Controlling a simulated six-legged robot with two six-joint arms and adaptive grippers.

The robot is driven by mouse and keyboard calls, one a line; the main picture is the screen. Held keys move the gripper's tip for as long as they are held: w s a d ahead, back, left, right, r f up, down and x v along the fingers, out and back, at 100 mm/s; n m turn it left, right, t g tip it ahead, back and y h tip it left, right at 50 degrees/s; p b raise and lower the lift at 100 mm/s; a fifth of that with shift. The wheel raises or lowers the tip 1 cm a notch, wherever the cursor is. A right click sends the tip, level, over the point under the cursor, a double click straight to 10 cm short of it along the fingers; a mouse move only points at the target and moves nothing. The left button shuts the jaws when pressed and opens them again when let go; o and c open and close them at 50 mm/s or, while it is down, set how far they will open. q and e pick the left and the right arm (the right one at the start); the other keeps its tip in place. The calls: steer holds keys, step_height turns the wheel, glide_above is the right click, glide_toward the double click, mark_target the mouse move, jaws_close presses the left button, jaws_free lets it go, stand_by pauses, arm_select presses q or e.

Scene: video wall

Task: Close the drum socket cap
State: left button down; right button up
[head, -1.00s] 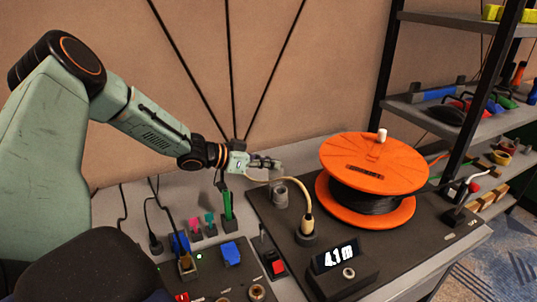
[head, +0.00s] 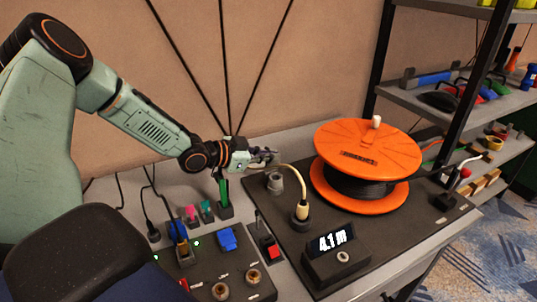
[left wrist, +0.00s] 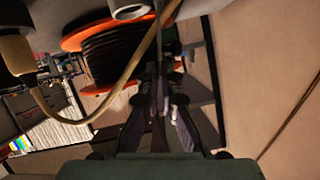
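A short grey round socket (head: 275,184) stands on the dark panel left of the orange cable drum (head: 362,190). A pale round rim (left wrist: 130,9) shows at the top of the left wrist view. I cannot make out a separate cap or its angle. A cream plug (head: 301,209) stands upright in a dark base in front of the drum, and its cable arches left towards my gripper. My left gripper (head: 264,156) is above and behind the grey socket, apart from it. In the left wrist view its fingers (left wrist: 160,92) come together at the tips and look empty. My right gripper is out of view.
A display box reading 4.1 m (head: 335,258) and a red switch (head: 272,251) stand in front. Coloured plugs (head: 200,211) and a green upright piece (head: 224,195) stand left of the socket. A shelf rack (head: 470,110) is at the right.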

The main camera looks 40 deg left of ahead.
arm_select(q)
steer(key=c, duration=1.6)
jaws_free()
steer(key=shift+o, duration=0.2)
steer(key=shift+a, duration=0.1)
